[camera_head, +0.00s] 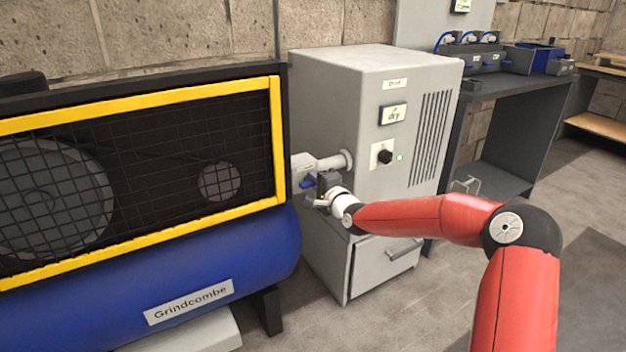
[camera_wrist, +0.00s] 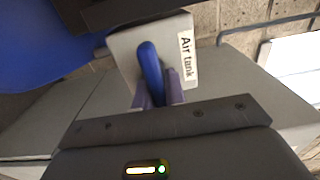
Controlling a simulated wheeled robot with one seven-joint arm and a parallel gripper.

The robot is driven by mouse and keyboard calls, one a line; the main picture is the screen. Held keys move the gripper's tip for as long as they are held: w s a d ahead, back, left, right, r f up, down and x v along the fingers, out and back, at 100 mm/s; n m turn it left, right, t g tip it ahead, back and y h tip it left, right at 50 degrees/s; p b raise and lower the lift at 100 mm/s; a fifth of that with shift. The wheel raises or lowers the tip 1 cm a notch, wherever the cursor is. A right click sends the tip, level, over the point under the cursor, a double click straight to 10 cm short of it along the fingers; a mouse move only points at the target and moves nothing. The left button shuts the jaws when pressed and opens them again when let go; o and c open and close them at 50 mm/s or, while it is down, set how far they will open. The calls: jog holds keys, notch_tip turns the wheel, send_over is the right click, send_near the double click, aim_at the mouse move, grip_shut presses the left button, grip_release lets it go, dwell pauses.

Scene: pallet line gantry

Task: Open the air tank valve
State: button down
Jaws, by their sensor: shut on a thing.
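The air tank valve has a blue lever handle (camera_wrist: 151,70) on a pale block with an "Air tank" label (camera_wrist: 187,58). In the head view the blue handle (camera_head: 308,182) shows small, beside the pipe between the blue tank and the grey dryer cabinet. My gripper (camera_wrist: 160,92) is shut on the blue handle, with a finger on each side of it. In the head view my gripper (camera_head: 318,190) is at the valve and partly covers it. The blue tank (camera_head: 270,245) is at the left, under the caged compressor.
The grey dryer cabinet (camera_head: 325,120) stands close to the right of my gripper, with a black knob (camera_head: 385,157) and a drawer handle (camera_head: 404,250). The yellow-framed mesh guard (camera_head: 278,140) is close on the left. A dark bench (camera_head: 520,85) stands at the back right.

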jog(key=c, duration=1.5)
grip_release()
jog(key=shift+o, duration=0.2)
jog(key=v, duration=0.7)
jog(key=shift+s+d+b, duration=0.25)
jog(key=shift+s+b, duration=0.1)
jog(key=s+d+n+g+h, duration=0.3)
jog(key=s+d, duration=0.2)
jog(key=s, duration=0.8)
jog(key=s+d+r+n+g+h, duration=0.1)
jog(key=s+d+n+g+h, duration=0.2)
jog(key=s, duration=1.1)
jog(key=s+d+r+n+g+h, duration=0.1)
jog(key=s+d+n+g+h, duration=0.2)
jog(key=s+d, duration=0.5)
jog(key=s+n+h, duration=0.1)
jog(key=s+n, duration=0.1)
jog(key=s, duration=0.4)
jog(key=shift+s+r, duration=0.15)
jog(key=shift+s, duration=0.1)
